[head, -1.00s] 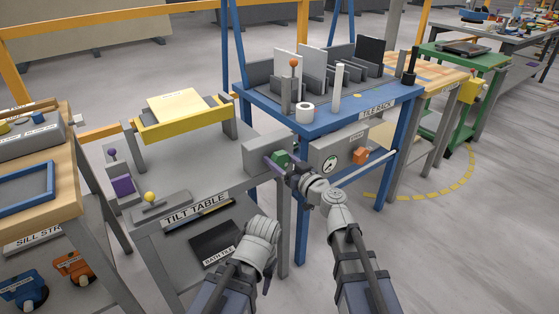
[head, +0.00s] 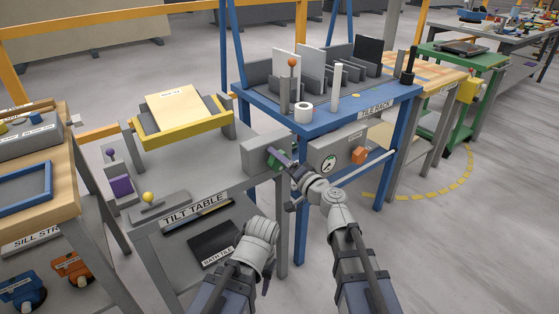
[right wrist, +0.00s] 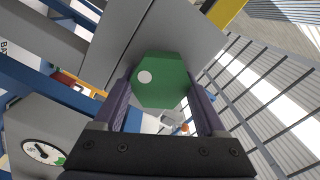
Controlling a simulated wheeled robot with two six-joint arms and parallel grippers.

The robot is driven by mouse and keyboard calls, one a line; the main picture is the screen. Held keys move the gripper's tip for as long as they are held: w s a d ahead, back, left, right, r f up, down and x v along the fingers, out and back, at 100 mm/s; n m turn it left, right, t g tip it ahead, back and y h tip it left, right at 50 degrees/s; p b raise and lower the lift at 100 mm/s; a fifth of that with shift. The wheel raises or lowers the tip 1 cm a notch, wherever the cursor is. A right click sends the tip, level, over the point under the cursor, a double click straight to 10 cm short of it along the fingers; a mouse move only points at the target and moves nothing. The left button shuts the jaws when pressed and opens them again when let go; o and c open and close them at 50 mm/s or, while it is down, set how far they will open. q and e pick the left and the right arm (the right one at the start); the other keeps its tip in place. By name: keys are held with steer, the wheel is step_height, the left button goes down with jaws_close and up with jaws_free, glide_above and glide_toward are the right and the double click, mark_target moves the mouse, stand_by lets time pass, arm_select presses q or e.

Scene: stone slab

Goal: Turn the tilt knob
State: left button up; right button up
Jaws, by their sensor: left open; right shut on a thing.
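The green tilt knob (head: 273,163) is on the front of a grey box (head: 262,151) at the tilt table's right end. In the right wrist view the knob (right wrist: 160,82) is an octagon with a white dot toward its left side. My right gripper (head: 275,156) is shut on it, with one purple finger on each side (right wrist: 160,103). The tilt table's yellow-edged platform (head: 185,137) is tilted, with a pale tile (head: 173,103) on it. My left gripper (head: 266,284) hangs in front of the table, mostly hidden behind its own wrist.
A box with a dial gauge (head: 329,164) and an orange knob (head: 359,155) is right of my right gripper, under the blue tile rack (head: 330,125). A purple-knobbed lever and a yellow-knobbed lever (head: 148,197) are at the table's left. Open floor lies right.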

steer(key=m, duration=0.5)
steer(key=shift+f+m, duration=0.2)
steer(key=shift+m, duration=0.1)
steer(key=m, duration=0.4)
steer(key=shift+f, duration=0.1)
steer(key=m, duration=0.5)
steer(key=shift+s+f+m+b, duration=0.1)
steer(key=shift+m+b, duration=0.25)
steer(key=shift+m, duration=0.05)
steer(key=m, duration=0.4)
steer(key=shift+a+m, duration=0.1)
steer(key=shift+m, duration=0.2)
steer(key=m, duration=0.4)
steer(key=shift+s+a+m, duration=0.1)
steer(key=shift+m, duration=0.2)
steer(key=m, duration=0.5)
steer(key=shift+s+a, duration=0.1)
steer(key=m, duration=0.4)
steer(key=shift+a+m, duration=0.1)
steer(key=shift+m, duration=0.3)
steer(key=shift+s+m, duration=0.1)
steer(key=shift+m, duration=2.4)
